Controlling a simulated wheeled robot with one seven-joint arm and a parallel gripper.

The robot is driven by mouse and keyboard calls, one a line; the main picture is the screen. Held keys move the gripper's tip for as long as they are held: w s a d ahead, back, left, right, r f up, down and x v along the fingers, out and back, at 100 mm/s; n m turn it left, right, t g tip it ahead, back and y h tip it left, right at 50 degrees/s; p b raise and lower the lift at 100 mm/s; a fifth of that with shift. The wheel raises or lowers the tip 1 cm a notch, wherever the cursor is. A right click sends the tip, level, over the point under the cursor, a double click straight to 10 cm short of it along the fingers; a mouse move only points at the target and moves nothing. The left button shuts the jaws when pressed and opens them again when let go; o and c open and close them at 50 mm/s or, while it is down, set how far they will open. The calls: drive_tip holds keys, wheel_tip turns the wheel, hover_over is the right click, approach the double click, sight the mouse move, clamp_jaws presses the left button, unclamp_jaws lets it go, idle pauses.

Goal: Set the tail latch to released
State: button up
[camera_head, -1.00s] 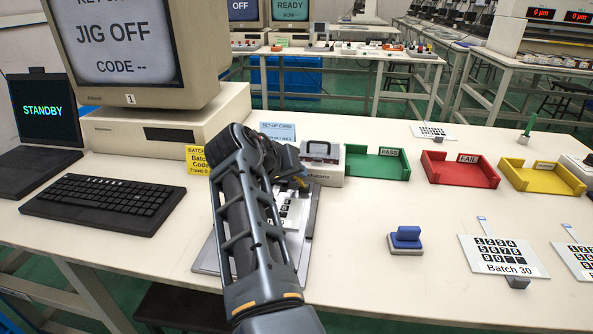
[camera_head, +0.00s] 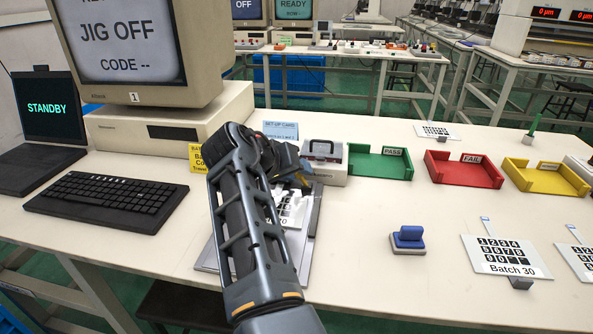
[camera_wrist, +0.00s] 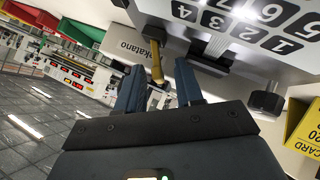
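My gripper (camera_wrist: 160,70) is open in the wrist view, its two blue-grey fingers apart. A yellow lever-like piece with a dark end (camera_wrist: 156,62) shows between the fingertips; I cannot tell whether they touch it. It may be the tail latch, but no label confirms this. The keypad film (camera_wrist: 247,22) lies on the grey jig plate (camera_wrist: 209,66) beside the fingers. A dark knob (camera_wrist: 266,101) stands at the plate's edge. In the head view my arm hides much of the jig (camera_head: 312,225) and most of my gripper.
A pale box with a dark handle (camera_head: 331,172) stands close behind the jig. Green (camera_head: 380,172), red (camera_head: 464,180) and yellow (camera_head: 543,186) trays lie to the right. A blue stamp-like block (camera_head: 408,238) sits in front. A keyboard (camera_head: 105,200) and monitor (camera_head: 150,50) stand left.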

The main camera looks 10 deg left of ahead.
drive_tip(key=p+v, duration=0.1)
drive_tip(key=v, duration=0.5)
drive_tip(key=shift+s+a+r, duration=0.1)
drive_tip(key=shift+s+r, duration=0.15)
drive_tip(key=shift+s, duration=0.1)
drive_tip(key=shift+a, duration=0.1)
